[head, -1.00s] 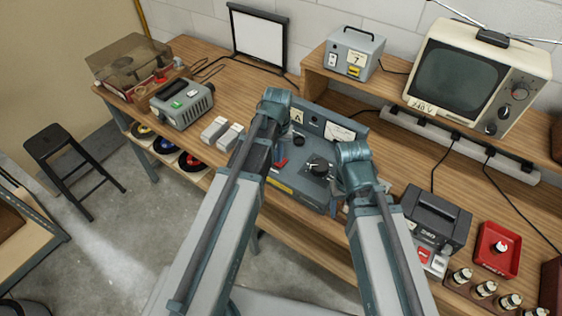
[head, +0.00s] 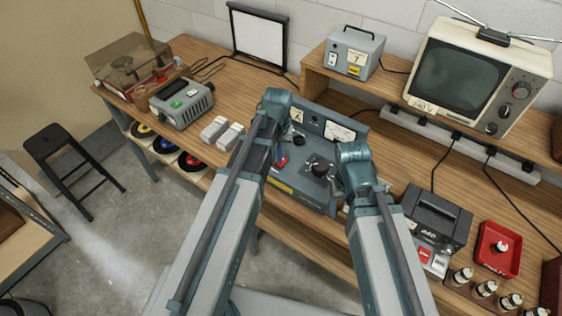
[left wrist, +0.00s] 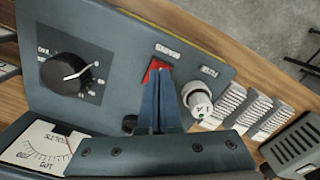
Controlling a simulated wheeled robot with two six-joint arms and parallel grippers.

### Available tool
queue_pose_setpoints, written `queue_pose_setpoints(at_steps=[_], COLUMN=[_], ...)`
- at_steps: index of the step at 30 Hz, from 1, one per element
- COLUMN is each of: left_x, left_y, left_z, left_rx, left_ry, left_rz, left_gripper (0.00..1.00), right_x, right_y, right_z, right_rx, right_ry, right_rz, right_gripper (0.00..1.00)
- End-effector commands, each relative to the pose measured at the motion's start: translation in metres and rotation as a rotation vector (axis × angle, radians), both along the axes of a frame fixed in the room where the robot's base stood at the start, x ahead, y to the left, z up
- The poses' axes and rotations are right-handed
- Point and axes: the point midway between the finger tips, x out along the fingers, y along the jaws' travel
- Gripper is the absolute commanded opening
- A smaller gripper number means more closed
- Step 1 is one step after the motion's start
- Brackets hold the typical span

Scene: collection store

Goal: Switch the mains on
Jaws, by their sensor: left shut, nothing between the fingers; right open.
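The grey-blue power unit (head: 300,190) sits on the bench, with a dial, a meter and labels. In the left wrist view its red mains switch (left wrist: 154,69) lies under the MAINS label, and the fingers hide part of it. My left gripper (left wrist: 158,82) is shut and empty, its tips at the switch; whether they touch it, and the switch's position, I cannot tell. In the head view my left arm partly covers the unit. My right gripper (head: 346,207) is open beside the unit's right side, mostly hidden by its own arm.
The black dial (left wrist: 65,74) and the white fuse holder (left wrist: 197,99) flank the switch; the meter (left wrist: 40,145) is close by. White blocks (head: 222,132) stand left of the unit. A dark grey device (head: 435,218) and a red tray (head: 497,250) stand to the right.

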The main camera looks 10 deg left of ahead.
Motion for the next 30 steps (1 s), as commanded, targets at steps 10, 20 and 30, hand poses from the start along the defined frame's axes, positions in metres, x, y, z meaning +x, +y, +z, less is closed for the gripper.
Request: queue_pose_setpoints(at_steps=[10, 20, 30], left_x=[0.0, 0.0, 0.0], left_y=[0.0, 0.0, 0.0], left_z=[-0.006, -0.011, -0.015], left_rx=[0.0, 0.0, 0.0], left_ry=[0.0, 0.0, 0.0], left_rz=[0.0, 0.0, 0.0], left_gripper=[0.0, 0.0, 0.0], right_x=[0.0, 0.0, 0.0], right_y=[0.0, 0.0, 0.0], right_z=[-0.006, -0.011, -0.015], right_rx=[0.0, 0.0, 0.0], right_ry=[0.0, 0.0, 0.0], right_rz=[0.0, 0.0, 0.0], right_gripper=[0.66, 0.66, 0.66])
